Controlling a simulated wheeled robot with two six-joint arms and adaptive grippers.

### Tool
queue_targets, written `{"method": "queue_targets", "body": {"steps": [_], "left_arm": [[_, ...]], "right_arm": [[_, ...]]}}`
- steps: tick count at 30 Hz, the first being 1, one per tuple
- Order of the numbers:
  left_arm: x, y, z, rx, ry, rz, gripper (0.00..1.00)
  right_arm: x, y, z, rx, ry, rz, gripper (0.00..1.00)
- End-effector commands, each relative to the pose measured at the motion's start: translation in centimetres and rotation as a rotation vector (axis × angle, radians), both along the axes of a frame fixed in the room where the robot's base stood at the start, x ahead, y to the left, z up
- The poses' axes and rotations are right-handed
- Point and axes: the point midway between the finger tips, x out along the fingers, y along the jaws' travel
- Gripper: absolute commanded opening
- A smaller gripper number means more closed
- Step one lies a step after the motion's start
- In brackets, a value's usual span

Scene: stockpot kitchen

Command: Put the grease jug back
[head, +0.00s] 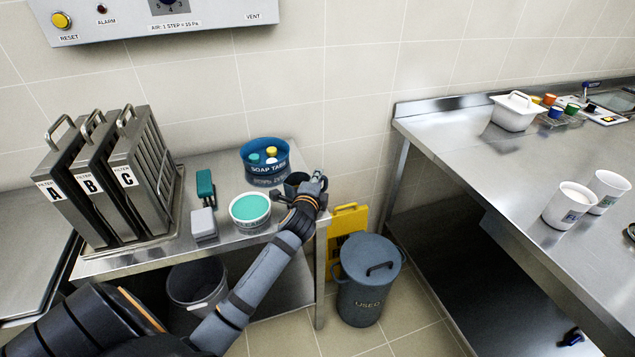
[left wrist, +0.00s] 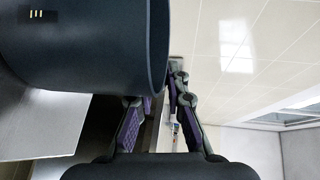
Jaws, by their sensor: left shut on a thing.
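The grease jug (head: 294,181) is a small dark cylinder at the right end of the left steel table, partly hidden by my left gripper (head: 310,190). My left gripper is shut on the jug, at its right side. In the left wrist view the jug's dark wall (left wrist: 90,55) fills the upper left, with a small marked patch near the corner. The fingers of my left gripper (left wrist: 160,105) show beside it there; the exact grip point is hard to see. I cannot tell whether the jug touches the table. My right gripper is not in view.
A blue soap tabs tub (head: 266,165) and a white tub with green contents (head: 250,210) stand close to the jug. Filters (head: 125,170) stand at left. A grey used bin (head: 368,282) and yellow sign (head: 346,222) are right of the table. The right counter (head: 480,150) holds cups.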

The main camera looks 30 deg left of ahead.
Motion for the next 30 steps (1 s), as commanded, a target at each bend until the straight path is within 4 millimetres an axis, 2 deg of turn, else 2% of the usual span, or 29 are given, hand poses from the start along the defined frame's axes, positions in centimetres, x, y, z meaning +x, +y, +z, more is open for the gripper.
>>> {"method": "queue_targets", "body": {"steps": [2, 3, 8, 19, 23, 30], "left_arm": [[0.0, 0.0, -0.2, 0.001, -0.001, 0.000, 0.00], [0.0, 0.0, -0.4, 0.000, 0.000, 0.000, 0.15], [0.0, 0.0, -0.3, 0.000, 0.000, 0.000, 0.37], [-0.3, -0.1, 0.1, -0.001, 0.001, -0.001, 0.37], [-2.6, -1.0, 0.4, -0.001, 0.001, -0.001, 0.37], [-8.1, -2.9, 1.5, -0.003, 0.001, -0.001, 0.37]], "right_arm": [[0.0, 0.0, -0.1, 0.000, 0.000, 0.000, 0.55], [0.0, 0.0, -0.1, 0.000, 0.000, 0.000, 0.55], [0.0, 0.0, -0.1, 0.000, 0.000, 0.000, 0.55], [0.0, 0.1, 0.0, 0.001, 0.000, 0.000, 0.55], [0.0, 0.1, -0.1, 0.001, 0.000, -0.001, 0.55], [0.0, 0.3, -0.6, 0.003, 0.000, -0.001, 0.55]]}}
